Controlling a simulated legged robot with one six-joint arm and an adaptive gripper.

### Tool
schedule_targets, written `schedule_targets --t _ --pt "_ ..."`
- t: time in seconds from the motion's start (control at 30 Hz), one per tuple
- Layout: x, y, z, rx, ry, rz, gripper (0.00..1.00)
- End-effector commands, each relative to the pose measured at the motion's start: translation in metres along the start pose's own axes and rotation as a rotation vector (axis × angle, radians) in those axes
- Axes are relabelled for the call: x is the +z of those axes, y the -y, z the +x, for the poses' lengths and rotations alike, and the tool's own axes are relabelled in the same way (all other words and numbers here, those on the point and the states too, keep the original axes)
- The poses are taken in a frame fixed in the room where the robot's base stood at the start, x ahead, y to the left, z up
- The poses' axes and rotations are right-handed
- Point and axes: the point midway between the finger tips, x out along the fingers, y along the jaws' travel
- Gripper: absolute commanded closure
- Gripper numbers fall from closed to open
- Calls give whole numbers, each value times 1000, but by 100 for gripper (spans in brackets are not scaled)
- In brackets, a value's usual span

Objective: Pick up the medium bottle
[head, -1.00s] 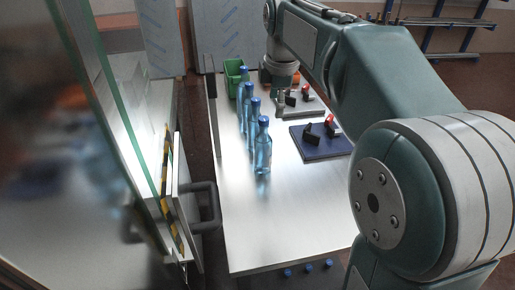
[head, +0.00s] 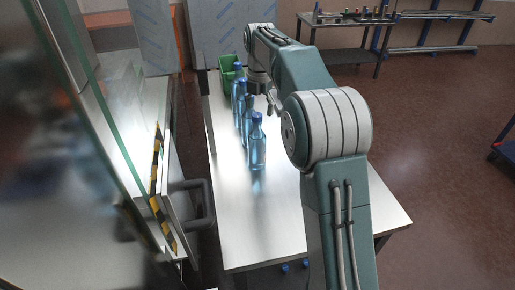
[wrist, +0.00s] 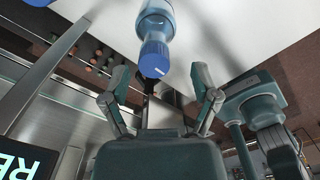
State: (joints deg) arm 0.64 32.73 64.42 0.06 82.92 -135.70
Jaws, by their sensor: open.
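Several clear blue bottles with blue caps stand upright in a row on the metal table (head: 232,215). The nearest bottle (head: 257,148) looks largest in the head view; I cannot tell which one is the medium bottle. In the wrist view a bottle with a ribbed blue cap (wrist: 153,60) lies ahead between my two fingers, not gripped. A second blue cap (wrist: 40,3) is cut off at the top left edge. My gripper (wrist: 160,82) is open and empty. In the head view it is beside the row, partly hidden by my arm.
A green bin (head: 229,72) stands at the table's far end. A glass panel and a cabinet door with a dark handle (head: 200,205) are to the left. The near table area is clear. My arm covers much of the table's right side.

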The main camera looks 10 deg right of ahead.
Motion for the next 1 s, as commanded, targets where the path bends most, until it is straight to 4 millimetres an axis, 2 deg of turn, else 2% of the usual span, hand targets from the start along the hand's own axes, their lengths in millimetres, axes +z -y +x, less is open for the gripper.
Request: schedule_targets --t 0.17,0.4,0.7,0.73,0.9,1.0 --pt "-2 -3 15 -2 0 0 22" --pt "-3 -6 50 -2 0 1 22" --pt "-2 -5 57 1 1 1 22" --pt "-2 -5 57 1 2 1 26" --pt "-3 -6 57 0 2 1 100" --pt "-3 -6 57 0 2 1 100"
